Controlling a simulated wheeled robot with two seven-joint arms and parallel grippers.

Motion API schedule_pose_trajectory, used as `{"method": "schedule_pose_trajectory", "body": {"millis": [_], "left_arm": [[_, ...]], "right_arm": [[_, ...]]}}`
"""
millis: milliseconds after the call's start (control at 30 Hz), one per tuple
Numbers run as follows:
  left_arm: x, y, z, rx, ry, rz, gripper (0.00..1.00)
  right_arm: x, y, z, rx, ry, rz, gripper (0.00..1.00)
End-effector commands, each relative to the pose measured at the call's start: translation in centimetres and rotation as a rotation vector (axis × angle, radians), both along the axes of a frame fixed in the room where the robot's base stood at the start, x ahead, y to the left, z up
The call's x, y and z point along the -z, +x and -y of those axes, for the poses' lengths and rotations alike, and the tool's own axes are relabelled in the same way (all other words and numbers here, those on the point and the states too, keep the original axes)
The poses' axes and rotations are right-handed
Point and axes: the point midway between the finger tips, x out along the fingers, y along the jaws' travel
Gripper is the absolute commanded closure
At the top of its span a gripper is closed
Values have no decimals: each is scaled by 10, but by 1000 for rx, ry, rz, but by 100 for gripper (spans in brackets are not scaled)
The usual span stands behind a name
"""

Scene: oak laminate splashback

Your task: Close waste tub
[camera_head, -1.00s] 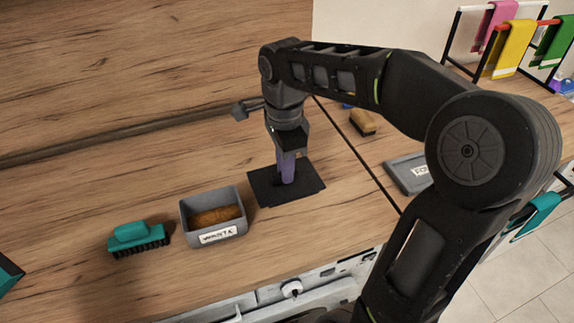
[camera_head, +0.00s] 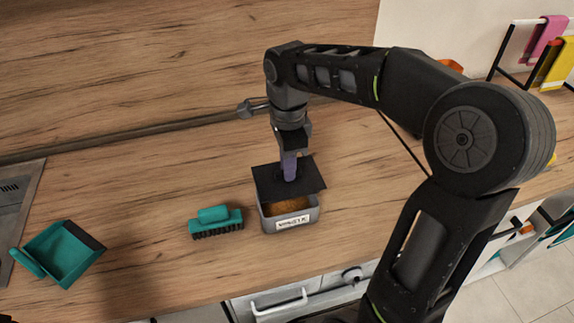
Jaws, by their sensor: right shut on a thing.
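The waste tub (camera_head: 268,223) is a small grey box with a white label on its front, standing on the wooden counter. Brown material shows inside it at the front. Its dark flat lid (camera_head: 308,176) is over the back part of the tub and leaves the front open; whether it touches the rim I cannot tell. My right gripper (camera_head: 290,172) points down and is shut on the lid's handle, of which a purple part shows.
A teal brush (camera_head: 216,222) lies left of the tub. A teal dustpan (camera_head: 62,252) is further left. The counter (camera_head: 150,195) is clear between them. A rack with pink and yellow cloths (camera_head: 548,45) stands at the upper right.

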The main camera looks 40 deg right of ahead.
Motion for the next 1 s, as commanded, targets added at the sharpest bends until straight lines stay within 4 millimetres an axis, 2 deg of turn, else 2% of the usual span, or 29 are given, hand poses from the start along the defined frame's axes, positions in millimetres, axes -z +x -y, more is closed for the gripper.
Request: {"method": "schedule_pose_trajectory", "body": {"millis": [267,700,1000], "left_arm": [[6,1,0,-1,-1,2,60],[30,3,2,2,-7,13,60],[33,4,2,3,-9,16,60]], "right_arm": [[8,0,0,-1,0,-1,100],[42,0,0,-1,0,-1,100],[48,0,0,-1,0,0,100]]}}
